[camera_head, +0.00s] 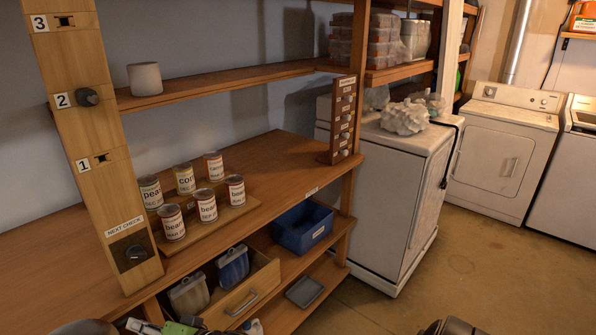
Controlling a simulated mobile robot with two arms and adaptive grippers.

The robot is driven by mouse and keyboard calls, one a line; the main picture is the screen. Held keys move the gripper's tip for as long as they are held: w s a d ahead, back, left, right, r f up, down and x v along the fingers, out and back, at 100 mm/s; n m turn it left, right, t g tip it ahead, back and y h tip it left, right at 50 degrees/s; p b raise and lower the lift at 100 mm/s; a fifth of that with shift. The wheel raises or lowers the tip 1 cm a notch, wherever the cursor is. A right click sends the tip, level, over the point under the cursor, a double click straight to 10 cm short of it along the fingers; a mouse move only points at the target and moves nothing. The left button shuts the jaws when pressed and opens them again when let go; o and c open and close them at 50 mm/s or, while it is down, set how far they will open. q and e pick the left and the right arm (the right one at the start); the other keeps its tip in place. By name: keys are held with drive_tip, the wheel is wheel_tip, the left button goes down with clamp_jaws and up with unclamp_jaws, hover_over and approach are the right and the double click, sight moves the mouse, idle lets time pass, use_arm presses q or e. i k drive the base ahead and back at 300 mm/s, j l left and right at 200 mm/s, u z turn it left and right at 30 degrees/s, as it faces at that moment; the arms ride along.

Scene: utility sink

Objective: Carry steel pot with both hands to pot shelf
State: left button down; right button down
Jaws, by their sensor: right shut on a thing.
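I cannot make out the steel pot in the head view. A rounded grey thing (85,327) is cut off by the bottom edge at the left, and I cannot tell what it is. My right gripper (452,327) shows only as a dark piece at the bottom edge, right of centre. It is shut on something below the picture. A wooden shelf unit (290,152) fills the left and middle. I cannot tell which of its boards is the pot shelf.
Several labelled cans (207,205) stand on the worktop. A grey cup (145,79) stands on the upper shelf (220,82). A blue bin (303,227) and an open drawer (246,296) are below. White appliances (503,152) stand at the right. The floor (480,265) is clear.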

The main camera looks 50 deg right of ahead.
sight(282, 175)
drive_tip(key=l, duration=0.55)
drive_tip(key=l+z, duration=0.15)
drive_tip(key=l, duration=0.4)
drive_tip(key=i+l, duration=0.1)
drive_tip(key=l, duration=0.4)
drive_tip(key=l+z, duration=0.15)
drive_tip(key=l, duration=0.4)
drive_tip(key=i+l, duration=0.1)
drive_tip(key=l, duration=0.45)
drive_tip(key=i+l+z, duration=0.15)
drive_tip(key=l, duration=0.9)
